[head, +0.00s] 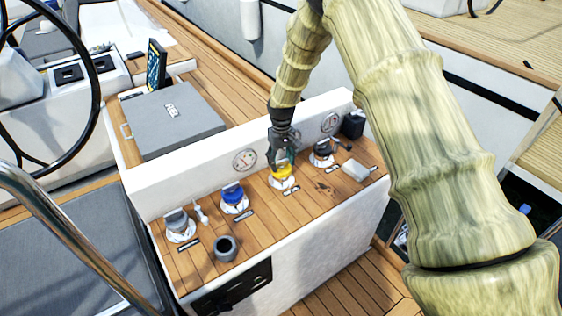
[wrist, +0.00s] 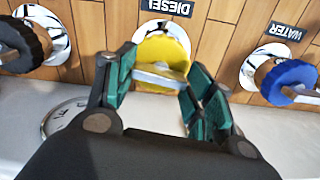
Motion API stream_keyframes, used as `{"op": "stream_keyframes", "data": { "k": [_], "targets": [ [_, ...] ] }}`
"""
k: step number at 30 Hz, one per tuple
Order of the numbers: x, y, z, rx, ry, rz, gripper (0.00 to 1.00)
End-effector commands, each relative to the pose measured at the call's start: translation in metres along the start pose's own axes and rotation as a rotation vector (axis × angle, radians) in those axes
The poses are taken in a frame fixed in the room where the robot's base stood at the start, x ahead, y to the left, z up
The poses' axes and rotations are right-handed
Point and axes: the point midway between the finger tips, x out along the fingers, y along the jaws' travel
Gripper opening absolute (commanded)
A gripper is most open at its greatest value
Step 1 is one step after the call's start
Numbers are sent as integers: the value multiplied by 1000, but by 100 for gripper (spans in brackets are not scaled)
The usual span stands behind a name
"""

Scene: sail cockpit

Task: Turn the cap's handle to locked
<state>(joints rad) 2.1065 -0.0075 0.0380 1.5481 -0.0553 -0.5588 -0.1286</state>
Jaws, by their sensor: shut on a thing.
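The yellow cap (wrist: 163,50) sits in its round chrome deck fitting, by a label reading DIESEL, in the wrist view. A flat light-coloured handle (wrist: 158,76) crosses the cap. My gripper (wrist: 156,84) has a green-padded finger on each side of the handle and is shut on it. In the head view my gripper (head: 283,158) points down onto the yellow cap (head: 282,171) from above and hides part of it. I cannot tell from these views whether the handle stands at locked.
A blue cap (head: 233,193) sits to the left and a dark cap (head: 322,150) to the right. A grey cup (head: 226,248) stands near the front edge. A white upright panel with gauges (head: 245,160) rises behind the caps. A white block (head: 355,170) lies at the right.

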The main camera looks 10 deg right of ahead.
Motion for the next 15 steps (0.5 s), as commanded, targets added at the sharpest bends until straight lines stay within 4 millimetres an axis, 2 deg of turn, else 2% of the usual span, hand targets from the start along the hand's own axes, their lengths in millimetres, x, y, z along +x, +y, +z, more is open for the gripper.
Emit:
{"op": "stream_keyframes", "data": {
  "k": [6,15],
  "targets": [
    [0,0,0,142,0,0,29],
    [0,-1,0,247,0,0,29]
  ]
}}
